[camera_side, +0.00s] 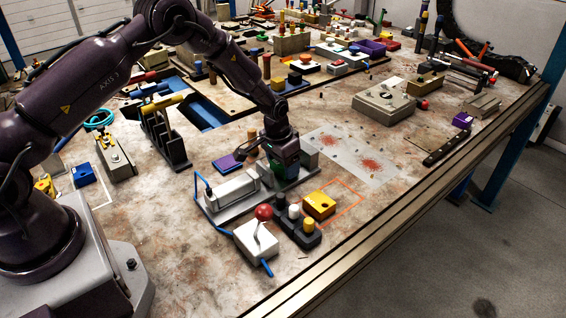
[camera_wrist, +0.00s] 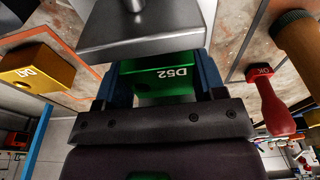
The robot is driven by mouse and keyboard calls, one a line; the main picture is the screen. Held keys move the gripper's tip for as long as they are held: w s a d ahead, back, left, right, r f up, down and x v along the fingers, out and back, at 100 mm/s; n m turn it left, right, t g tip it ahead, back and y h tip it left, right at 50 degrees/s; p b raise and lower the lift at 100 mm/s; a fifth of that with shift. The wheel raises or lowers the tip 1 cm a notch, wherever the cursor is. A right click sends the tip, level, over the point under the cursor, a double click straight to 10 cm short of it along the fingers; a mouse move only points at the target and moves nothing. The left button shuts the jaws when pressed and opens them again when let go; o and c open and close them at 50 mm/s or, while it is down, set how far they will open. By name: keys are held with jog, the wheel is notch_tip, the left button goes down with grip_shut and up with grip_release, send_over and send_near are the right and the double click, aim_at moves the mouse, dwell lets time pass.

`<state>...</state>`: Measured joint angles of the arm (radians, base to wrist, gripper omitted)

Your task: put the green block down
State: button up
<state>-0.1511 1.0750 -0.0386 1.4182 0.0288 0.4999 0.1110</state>
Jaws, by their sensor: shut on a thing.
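In the wrist view, a green block (camera_wrist: 165,76) marked D52 sits between the two blue fingers of my gripper (camera_wrist: 162,85), which is shut on it. A grey metal part (camera_wrist: 140,35) lies right against or just beyond the block there.
A yellow block (camera_side: 320,205) lies at an orange outline (camera_side: 352,190); it also shows in the wrist view (camera_wrist: 38,68). A black holder with pegs (camera_side: 299,230) and a white box with a red-knobbed lever (camera_side: 256,243) stand in front. A grey plate (camera_side: 355,158) is to the right.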

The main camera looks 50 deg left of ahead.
jog(key=shift+f, duration=0.1)
jog(key=o, duration=1)
